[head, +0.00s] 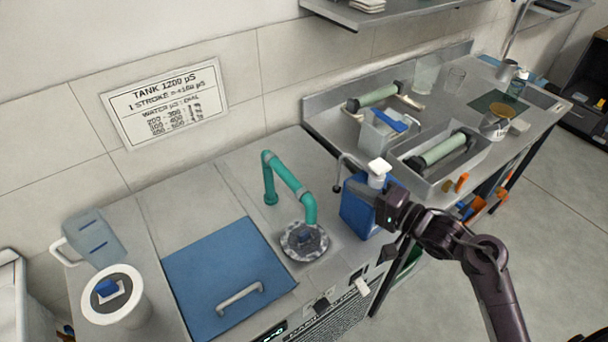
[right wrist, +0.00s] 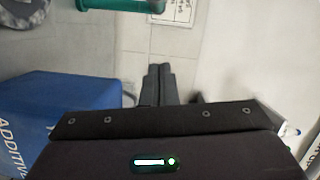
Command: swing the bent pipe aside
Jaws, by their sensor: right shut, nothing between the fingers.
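The bent pipe (head: 287,178) is teal. It rises from the counter, bends over and comes down with its end above a round speckled opening (head: 304,241). Part of the pipe also shows at the top edge of the right wrist view (right wrist: 98,4). My right gripper (head: 384,212) is to the right of the pipe, apart from it, beside a blue container. Its fingers show in the right wrist view (right wrist: 158,85), closed together with nothing between them. My left gripper is not in view.
The blue additive container (head: 358,208) with a white cap stands between the pipe and my right gripper. A blue lid (head: 225,270) with a handle lies left of the pipe. A white tub (head: 115,300) and a clear jug (head: 92,240) stand farther left. A sink counter is behind right.

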